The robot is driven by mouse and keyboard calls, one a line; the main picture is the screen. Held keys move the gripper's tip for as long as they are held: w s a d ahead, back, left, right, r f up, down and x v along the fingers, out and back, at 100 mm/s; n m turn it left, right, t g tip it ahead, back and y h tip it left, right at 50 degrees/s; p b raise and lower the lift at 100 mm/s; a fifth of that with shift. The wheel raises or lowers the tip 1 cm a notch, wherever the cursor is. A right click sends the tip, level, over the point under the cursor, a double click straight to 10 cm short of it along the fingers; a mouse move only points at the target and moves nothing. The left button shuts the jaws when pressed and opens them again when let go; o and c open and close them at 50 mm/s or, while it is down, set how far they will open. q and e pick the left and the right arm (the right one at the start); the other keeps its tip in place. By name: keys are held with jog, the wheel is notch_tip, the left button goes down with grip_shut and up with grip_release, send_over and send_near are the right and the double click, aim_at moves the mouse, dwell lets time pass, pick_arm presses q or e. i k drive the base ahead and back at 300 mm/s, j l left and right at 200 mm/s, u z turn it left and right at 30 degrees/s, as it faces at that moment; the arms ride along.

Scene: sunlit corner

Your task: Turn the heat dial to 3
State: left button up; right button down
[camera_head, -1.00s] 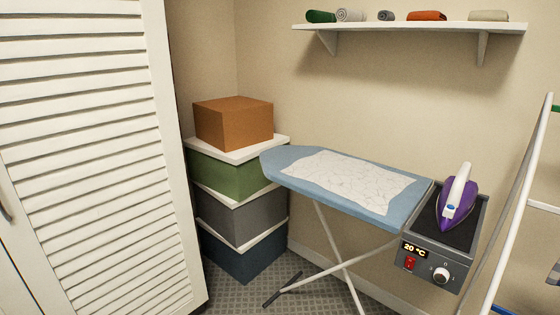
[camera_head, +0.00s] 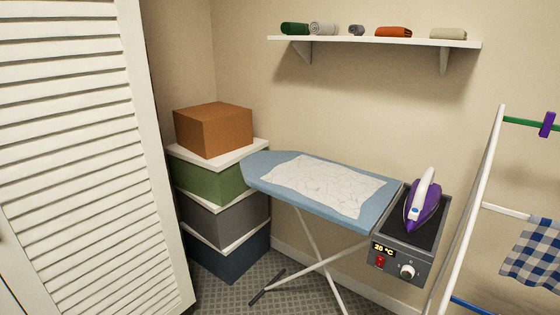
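The heat dial (camera_head: 407,271) is a round white knob on the front of a dark grey control box (camera_head: 399,262) at the right end of the ironing board. Its pointer setting is too small to read. Left of the dial are a red switch (camera_head: 380,262) and a small lit display (camera_head: 384,249) reading 20 °C. A purple and white iron (camera_head: 424,203) rests on the dark plate on top of the box. Neither of my grippers shows in the head view.
The blue ironing board (camera_head: 262,178) carries a white cloth (camera_head: 325,184). A white drying rack (camera_head: 470,215) with a checked cloth (camera_head: 532,252) stands close right of the box. Stacked boxes (camera_head: 215,185) and a louvred door (camera_head: 75,150) are left. Rolled towels line a wall shelf (camera_head: 370,41).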

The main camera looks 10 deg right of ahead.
aim_at(408, 272)
jog(key=z, duration=1.3)
